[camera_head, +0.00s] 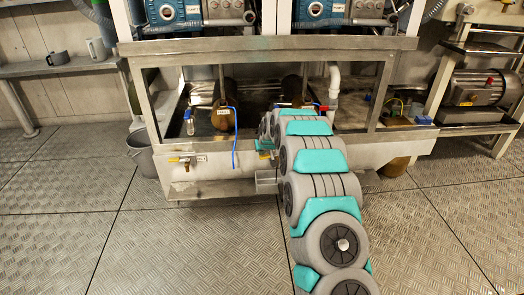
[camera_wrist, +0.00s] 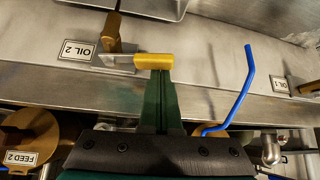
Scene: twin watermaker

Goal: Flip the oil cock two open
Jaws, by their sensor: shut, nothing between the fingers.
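The oil cock two is a brass valve body (camera_wrist: 112,35) beside the label OIL 2 (camera_wrist: 77,50) in the wrist view. Its lever is a flat metal bar with a yellow grip (camera_wrist: 153,60), lying sideways, roughly along the metal ledge. My gripper (camera_wrist: 160,76) is shut and empty, its green fingertips right at the yellow grip's lower edge in the picture. I cannot tell whether they touch it. In the head view my gripper (camera_head: 264,149) is small, at the front of the frame's ledge. My arm seems to hide the oil two cock there.
A bent blue tube (camera_wrist: 238,90) stands beside my gripper; it also shows in the head view (camera_head: 234,140). Another cock, labelled OIL 1 (camera_wrist: 281,86), is farther right in the wrist view. A bucket (camera_head: 142,155) stands at left.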

